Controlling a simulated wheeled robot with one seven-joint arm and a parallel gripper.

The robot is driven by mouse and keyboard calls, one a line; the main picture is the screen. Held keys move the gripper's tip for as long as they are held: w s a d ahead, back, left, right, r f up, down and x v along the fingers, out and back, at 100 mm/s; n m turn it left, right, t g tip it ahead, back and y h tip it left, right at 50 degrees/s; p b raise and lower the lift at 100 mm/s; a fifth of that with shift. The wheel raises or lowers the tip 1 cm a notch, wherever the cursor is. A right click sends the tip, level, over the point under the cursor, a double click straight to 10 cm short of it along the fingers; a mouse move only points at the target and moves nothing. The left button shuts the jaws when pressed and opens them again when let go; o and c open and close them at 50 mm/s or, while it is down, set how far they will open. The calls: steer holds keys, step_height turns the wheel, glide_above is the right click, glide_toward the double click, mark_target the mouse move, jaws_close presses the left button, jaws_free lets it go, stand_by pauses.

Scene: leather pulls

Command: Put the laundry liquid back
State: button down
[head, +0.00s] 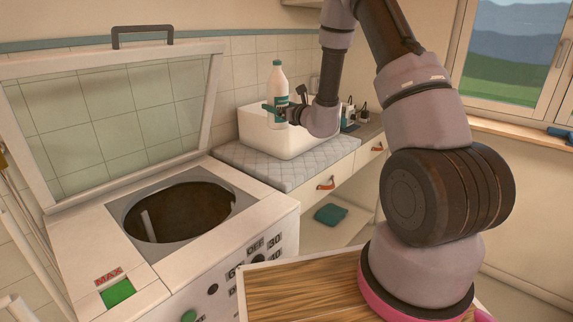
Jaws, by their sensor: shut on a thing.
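The laundry liquid is a white bottle (278,84) with a teal label and a rounded cap. It is upright at the near left part of a white basin (258,131). My gripper (275,111) is shut on the bottle at its label, reaching in from the right. My gripper's dark fingers cover part of the label. The bottle's bottom is hard to make out, and I cannot tell whether it touches anything.
A top-loading washer (215,205) stands open at left, its glazed lid (110,118) raised. The basin sits on a grey quilted mat (290,168) on a drawer unit with leather pulls (326,183). Small dark bottles (352,112) stand right of it. A teal cloth (331,214) lies below.

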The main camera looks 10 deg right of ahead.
steer(key=shift+w+d, duration=0.25)
steer(key=shift+d, duration=0.05)
steer(key=f, duration=1.7)
steer(key=shift+w+d+f, duration=0.1)
steer(key=shift+d+f, duration=0.1)
steer(key=shift+f, duration=0.1)
